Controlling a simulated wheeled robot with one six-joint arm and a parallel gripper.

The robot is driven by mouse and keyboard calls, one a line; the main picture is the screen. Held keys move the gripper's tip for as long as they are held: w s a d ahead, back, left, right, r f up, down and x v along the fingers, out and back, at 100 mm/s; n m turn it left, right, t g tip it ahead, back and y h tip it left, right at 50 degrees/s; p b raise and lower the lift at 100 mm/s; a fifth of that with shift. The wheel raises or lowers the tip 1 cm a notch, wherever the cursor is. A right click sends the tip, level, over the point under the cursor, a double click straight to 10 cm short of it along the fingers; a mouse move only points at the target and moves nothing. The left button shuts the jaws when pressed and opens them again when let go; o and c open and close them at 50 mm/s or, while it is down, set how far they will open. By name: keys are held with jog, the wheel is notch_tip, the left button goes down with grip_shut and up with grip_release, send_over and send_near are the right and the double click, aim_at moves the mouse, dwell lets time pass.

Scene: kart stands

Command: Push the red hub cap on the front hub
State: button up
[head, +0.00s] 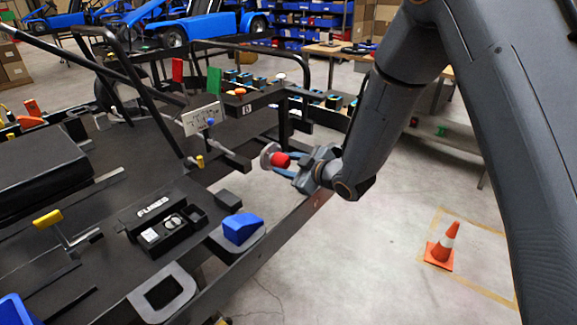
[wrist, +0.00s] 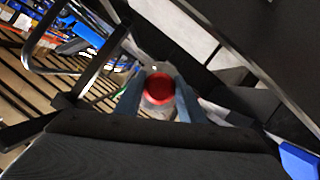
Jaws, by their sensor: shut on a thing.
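The red hub cap (head: 281,160) is between the blue fingers of my gripper (head: 284,164), near the middle of the head view. A grey round hub (head: 267,154) shows just left of the cap, very close to it. I cannot tell whether the cap touches the hub or is seated on it. In the wrist view the red cap (wrist: 159,86) faces the camera between the two blue fingers (wrist: 158,100), with grey round metal behind it. My gripper is shut on the cap. The cap's far side is hidden.
The black kart frame (head: 300,212) and its upright bars lie around the hub. An orange cone (head: 441,247) stands on open floor at right.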

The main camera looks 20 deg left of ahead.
jog(key=shift+w+a, duration=0.15)
jog(key=shift+a, duration=0.3)
jog(key=o, duration=1.1)
jog(key=b+v, duration=0.2)
jog(key=v, duration=0.5)
jog(key=shift+d, duration=0.25)
jog(key=shift+r, duration=0.15)
